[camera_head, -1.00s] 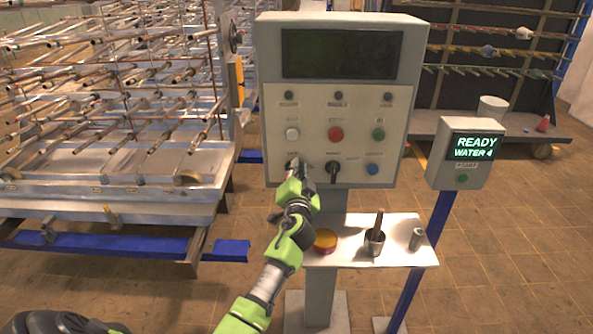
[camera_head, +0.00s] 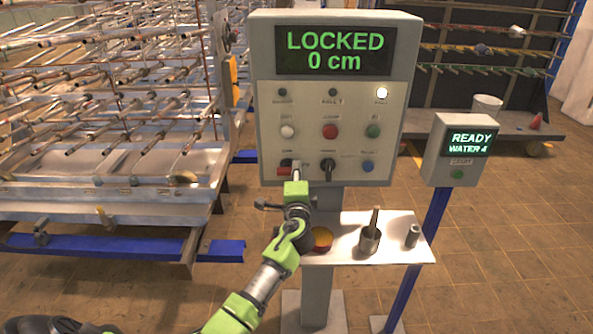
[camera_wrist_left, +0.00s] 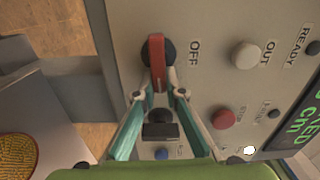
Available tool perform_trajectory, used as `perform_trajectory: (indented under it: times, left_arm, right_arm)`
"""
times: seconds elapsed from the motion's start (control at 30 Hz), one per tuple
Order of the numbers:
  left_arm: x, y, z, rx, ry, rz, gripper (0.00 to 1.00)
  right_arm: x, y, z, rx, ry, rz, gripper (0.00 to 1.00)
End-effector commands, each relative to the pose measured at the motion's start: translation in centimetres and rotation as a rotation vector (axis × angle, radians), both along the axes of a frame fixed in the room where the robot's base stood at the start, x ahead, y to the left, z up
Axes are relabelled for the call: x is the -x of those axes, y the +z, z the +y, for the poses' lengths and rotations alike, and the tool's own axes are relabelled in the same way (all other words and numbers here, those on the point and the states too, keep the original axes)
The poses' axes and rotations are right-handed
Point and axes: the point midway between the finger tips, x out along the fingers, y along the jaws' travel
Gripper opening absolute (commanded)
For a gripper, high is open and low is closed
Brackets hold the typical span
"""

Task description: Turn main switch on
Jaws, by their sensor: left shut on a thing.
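The main switch (camera_head: 284,170) is a red handle on a dark round base, low on the left of the grey control panel (camera_head: 262,110). In the left wrist view the red handle (camera_wrist_left: 156,58) stands beside the printed word OFF. My left gripper (camera_head: 296,172) is at the switch, and its fingertips (camera_wrist_left: 158,94) are on either side of the handle's end, closed on it. The panel display (camera_head: 334,52) is lit and reads LOCKED 0 cm. A lamp (camera_head: 382,93) at the panel's upper right glows white. My right gripper is not in view.
A black rotary knob (camera_head: 328,168) sits just right of the switch. Below the panel, a white shelf (camera_head: 345,250) holds a red-and-yellow round item (camera_head: 321,238) and metal cups. A smaller box (camera_head: 440,150) reading READY WATER 4 stands right. Racks (camera_head: 110,100) fill the left.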

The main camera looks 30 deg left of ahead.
Motion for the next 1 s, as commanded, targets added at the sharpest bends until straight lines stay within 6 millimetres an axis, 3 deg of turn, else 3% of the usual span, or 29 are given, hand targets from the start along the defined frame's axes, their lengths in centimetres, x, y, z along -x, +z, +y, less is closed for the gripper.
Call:
perform_trajectory:
  times: [0.67, 0.7, 0.77, 1.0]
  left_arm:
    - [0.04, -0.36, 0.01, -0.056, 0.001, 0.038, 0.00]
    - [0.04, -0.36, 0.01, -0.056, 0.001, 0.038, 0.13]
    - [0.04, -0.36, 0.01, -0.056, 0.001, 0.038, 0.28]
    - [0.02, -0.26, 0.01, -0.056, 0.000, 0.035, 0.28]
  right_arm:
    - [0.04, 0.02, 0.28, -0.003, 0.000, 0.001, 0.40]
    - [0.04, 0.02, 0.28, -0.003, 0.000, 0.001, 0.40]
    - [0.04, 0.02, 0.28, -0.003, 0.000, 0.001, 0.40]
    - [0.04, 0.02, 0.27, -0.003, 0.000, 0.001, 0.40]
